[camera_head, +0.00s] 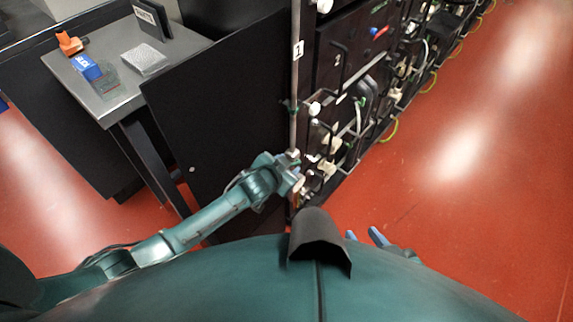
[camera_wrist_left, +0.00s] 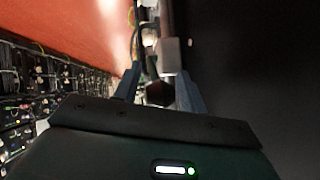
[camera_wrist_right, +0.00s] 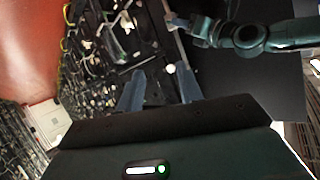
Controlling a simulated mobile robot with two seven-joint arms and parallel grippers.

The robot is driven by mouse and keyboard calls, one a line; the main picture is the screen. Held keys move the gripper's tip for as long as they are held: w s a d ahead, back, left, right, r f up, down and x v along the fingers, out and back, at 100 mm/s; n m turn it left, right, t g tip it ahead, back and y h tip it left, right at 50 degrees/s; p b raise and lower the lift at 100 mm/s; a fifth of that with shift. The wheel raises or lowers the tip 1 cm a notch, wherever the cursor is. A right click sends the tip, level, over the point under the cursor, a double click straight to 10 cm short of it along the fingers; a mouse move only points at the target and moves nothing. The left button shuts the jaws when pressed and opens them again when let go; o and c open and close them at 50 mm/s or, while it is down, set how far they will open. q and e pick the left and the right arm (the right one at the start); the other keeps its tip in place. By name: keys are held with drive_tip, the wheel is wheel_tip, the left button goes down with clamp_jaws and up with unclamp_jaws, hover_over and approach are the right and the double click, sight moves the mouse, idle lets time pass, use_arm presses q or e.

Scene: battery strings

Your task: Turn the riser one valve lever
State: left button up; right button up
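The riser one pipe (camera_head: 296,90) is a thin grey upright pipe with a white "1" tag (camera_head: 298,50). My left gripper (camera_head: 298,184) is at its lower end, below a pale fitting (camera_head: 293,154). In the left wrist view, the fingers (camera_wrist_left: 158,92) stand apart with a dark blocky part (camera_wrist_left: 160,93) between them, below a grey fitting (camera_wrist_left: 169,56). I cannot tell whether this part is the valve lever or whether a finger touches it. My right gripper (camera_head: 365,237) is low, right of the pipe; its fingers (camera_wrist_right: 158,92) are apart and empty in the right wrist view.
A black panel (camera_head: 225,100) stands left of the pipe. Racks (camera_head: 345,70) with cables and fittings line the right side. A metal table (camera_head: 110,100) at left holds a blue box (camera_head: 86,67) and an orange item (camera_head: 70,43). The red floor (camera_head: 470,150) at right is clear.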

use_arm(q)
drive_tip(key=shift+o, duration=0.8)
drive_tip(key=shift+s+r, duration=0.15)
drive_tip(key=p+v, duration=0.3)
drive_tip(key=v, duration=0.9)
drive_tip(key=shift+s+a+r, duration=0.2)
drive_tip(key=shift+s, duration=0.1)
use_arm(e)
drive_tip(key=shift+a+r+g, duration=0.2)
drive_tip(key=shift+r+g, duration=0.1)
drive_tip(key=shift+r, duration=0.25)
